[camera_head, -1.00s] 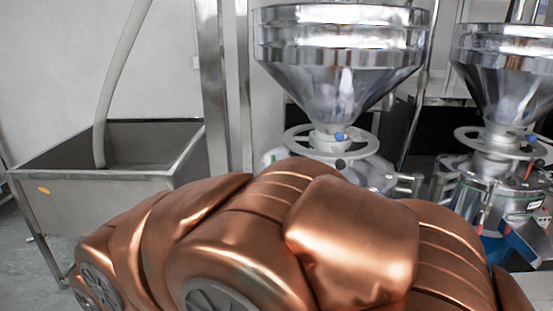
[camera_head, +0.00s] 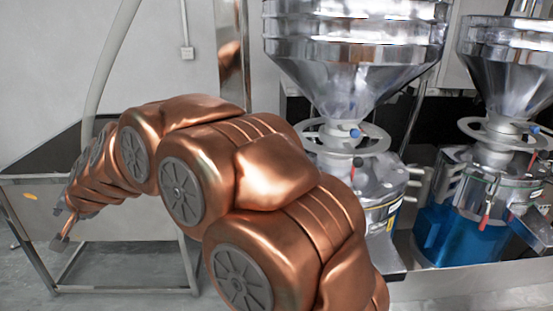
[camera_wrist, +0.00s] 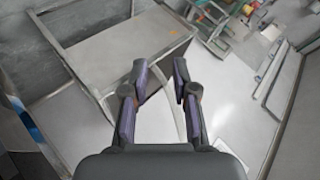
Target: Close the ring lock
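Two steel grinders stand at the right in the head view. The nearer one has a cone hopper (camera_head: 355,60), a ring-shaped wheel (camera_head: 320,140) with a blue knob (camera_head: 356,132), and a red knob (camera_head: 358,161) below; my arm hides part of its body. The other grinder has a similar ring (camera_head: 465,128) and a red-handled lever (camera_head: 485,220). I cannot tell which part is the ring lock or whether it is open. My gripper (camera_head: 63,232) is at the far left, well apart from both grinders. In the wrist view my gripper (camera_wrist: 160,70) is open, with nothing held between its fingers.
A grey metal trough (camera_head: 20,205) on a legged stand is behind my gripper, with a pale hose (camera_head: 108,62) running down into it. A steel post (camera_head: 232,60) stands between trough and grinders. A blue part (camera_head: 455,240) is below the right grinder.

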